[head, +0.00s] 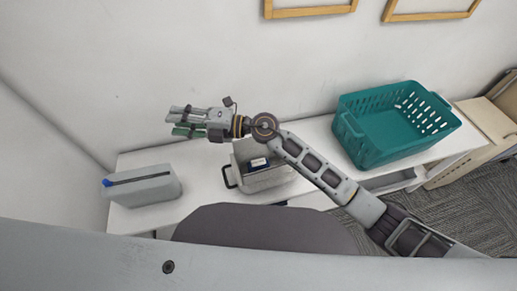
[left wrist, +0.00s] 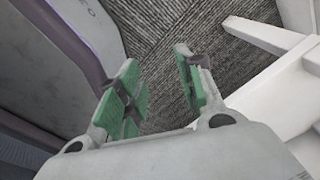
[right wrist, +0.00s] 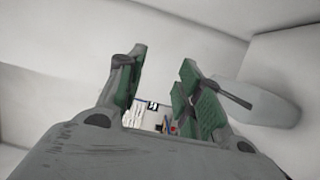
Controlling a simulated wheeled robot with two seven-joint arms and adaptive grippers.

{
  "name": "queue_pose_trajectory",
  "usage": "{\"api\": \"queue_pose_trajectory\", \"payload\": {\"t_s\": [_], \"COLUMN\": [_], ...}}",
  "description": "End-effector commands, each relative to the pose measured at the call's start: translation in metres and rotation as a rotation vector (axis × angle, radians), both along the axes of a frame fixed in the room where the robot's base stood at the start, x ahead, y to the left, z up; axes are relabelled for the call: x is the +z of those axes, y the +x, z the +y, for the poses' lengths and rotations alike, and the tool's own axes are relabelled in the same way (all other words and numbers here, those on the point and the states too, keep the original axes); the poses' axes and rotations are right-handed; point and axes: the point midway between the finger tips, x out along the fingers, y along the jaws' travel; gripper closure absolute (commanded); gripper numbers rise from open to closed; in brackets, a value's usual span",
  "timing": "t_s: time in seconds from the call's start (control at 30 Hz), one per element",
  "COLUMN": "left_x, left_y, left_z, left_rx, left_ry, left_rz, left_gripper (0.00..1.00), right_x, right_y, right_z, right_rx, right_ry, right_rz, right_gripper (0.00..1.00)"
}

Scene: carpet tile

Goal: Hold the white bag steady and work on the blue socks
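A pale grey-white bag (head: 150,190) with a dark slit along its top stands at the left end of the white table. A small blue piece (head: 106,182) shows at its left end; I cannot tell whether it is the socks. A grey container (head: 265,181) with a dark handle stands mid-table, with a small blue and pale item (head: 258,163) in it. My right gripper (head: 175,121) is open and empty, up near the wall behind the bag. Its open fingers show in the right wrist view (right wrist: 160,85). My left gripper (left wrist: 158,80) is open and empty over carpet, outside the head view.
A teal basket (head: 376,149) stands on the right part of the white table (head: 215,190). A wooden box (head: 490,125) is beyond it at the right. The back wall is close behind the table. White table surface is bare between the bag and the grey container.

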Motion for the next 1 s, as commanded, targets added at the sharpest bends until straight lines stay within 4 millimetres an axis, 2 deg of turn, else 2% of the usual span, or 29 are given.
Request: {"api": "queue_pose_trajectory", "payload": {"t_s": [0.23,0.47,0.6,0.73,1.0], "left_x": [0.000,0.000,-0.001,-0.001,-0.001], "left_y": [0.000,-0.001,-0.001,-0.001,-0.001], "left_z": [0.003,-0.002,-0.009,-0.015,-0.010], "left_rx": [-0.001,0.001,0.003,0.004,0.003], "left_ry": [0.003,-0.002,-0.010,-0.016,-0.010], "left_rz": [0.000,0.001,0.001,0.001,0.001], "left_gripper": [0.63,0.63,0.63,0.63,0.63], "right_x": [-0.063,-0.126,-0.159,-0.185,-0.212], "right_y": [-0.023,-0.023,-0.012,0.003,0.045], "right_z": [0.003,-0.023,-0.050,-0.081,-0.153], "right_rx": [0.181,0.306,0.357,0.387,0.393], "right_ry": [-0.297,-0.609,-0.811,-0.999,-1.364], "right_rz": [-0.136,-0.236,-0.284,-0.318,-0.358], "right_gripper": [0.64,0.64,0.64,0.64,0.64]}}
